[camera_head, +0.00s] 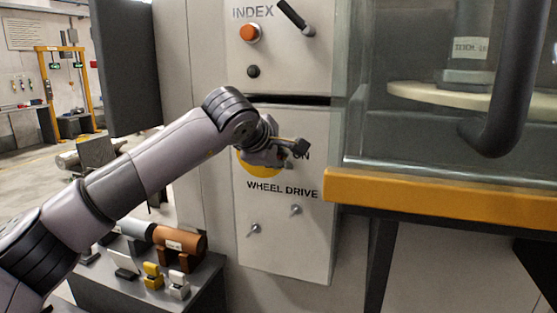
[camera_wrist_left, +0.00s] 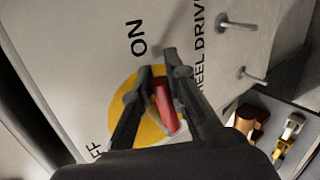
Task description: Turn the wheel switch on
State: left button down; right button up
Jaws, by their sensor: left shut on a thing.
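The wheel switch is a yellow disc (camera_head: 262,170) with a red handle, on a pale panel marked "WHEEL DRIVE". In the left wrist view the red handle (camera_wrist_left: 165,105) stands out in front of the yellow disc (camera_wrist_left: 126,93), between the two dark fingers of my left gripper (camera_wrist_left: 158,68). The "ON" label is above the disc there, and a partly hidden label ending in "FF" is at lower left. In the head view my left gripper (camera_head: 292,148) is shut at the switch and hides the handle and part of the disc. My right gripper is not in view.
Two small toggle levers (camera_head: 254,229) stick out below the switch. Above are an orange button (camera_head: 250,33) and a black lever (camera_head: 296,17). A yellow-edged glass enclosure (camera_head: 440,197) stands at right. A low dark stand (camera_head: 205,285) with several small parts is at lower left.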

pick_arm(q)
jog(key=shift+f+m+y+b, duration=0.4)
jog(key=shift+y, duration=0.1)
dwell(0.3)
jog(key=c, duration=1.6)
grip_release()
jog(key=shift+o, duration=0.2)
jog(key=shift+s, duration=0.1)
jog(key=shift+s+r, duration=0.25)
jog(key=v, duration=1.1)
jog(key=shift+s, duration=0.2)
jog(key=shift+f, duration=0.15)
